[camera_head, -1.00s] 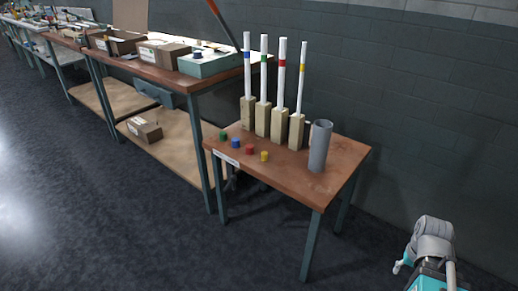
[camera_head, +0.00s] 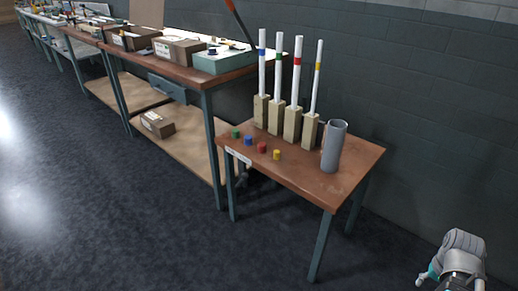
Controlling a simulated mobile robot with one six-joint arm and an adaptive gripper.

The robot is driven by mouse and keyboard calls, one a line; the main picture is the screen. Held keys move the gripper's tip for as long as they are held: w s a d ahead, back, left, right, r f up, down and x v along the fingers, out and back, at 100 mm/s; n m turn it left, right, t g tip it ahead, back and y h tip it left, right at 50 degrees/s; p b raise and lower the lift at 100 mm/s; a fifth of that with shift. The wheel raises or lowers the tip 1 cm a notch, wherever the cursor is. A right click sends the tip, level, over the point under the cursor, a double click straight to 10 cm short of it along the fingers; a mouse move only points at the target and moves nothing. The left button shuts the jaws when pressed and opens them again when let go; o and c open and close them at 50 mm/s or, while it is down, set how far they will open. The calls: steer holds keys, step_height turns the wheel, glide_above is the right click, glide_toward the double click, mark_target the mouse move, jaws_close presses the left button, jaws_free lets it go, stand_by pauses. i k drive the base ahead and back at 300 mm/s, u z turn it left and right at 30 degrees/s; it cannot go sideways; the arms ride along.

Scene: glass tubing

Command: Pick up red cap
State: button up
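The red cap (camera_head: 262,148) stands on the small wooden table near its front edge, between the blue cap (camera_head: 248,141) and the yellow cap (camera_head: 277,154). The green cap (camera_head: 235,134) is at the left end of this row. Only part of my arm shows at the lower right corner, well away from the caps. I cannot make out my gripper's fingers there.
Several wooden blocks hold upright white tubes with coloured bands behind the caps. A grey cylinder (camera_head: 334,146) stands at the right of the small table (camera_head: 318,185). A longer workbench (camera_head: 190,75) with boxes adjoins at left. Floor in front is clear.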

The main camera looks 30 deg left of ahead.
mark_target(261, 146)
steer(key=k, duration=0.85)
steer(key=u, duration=0.5)
steer(key=i, duration=1)
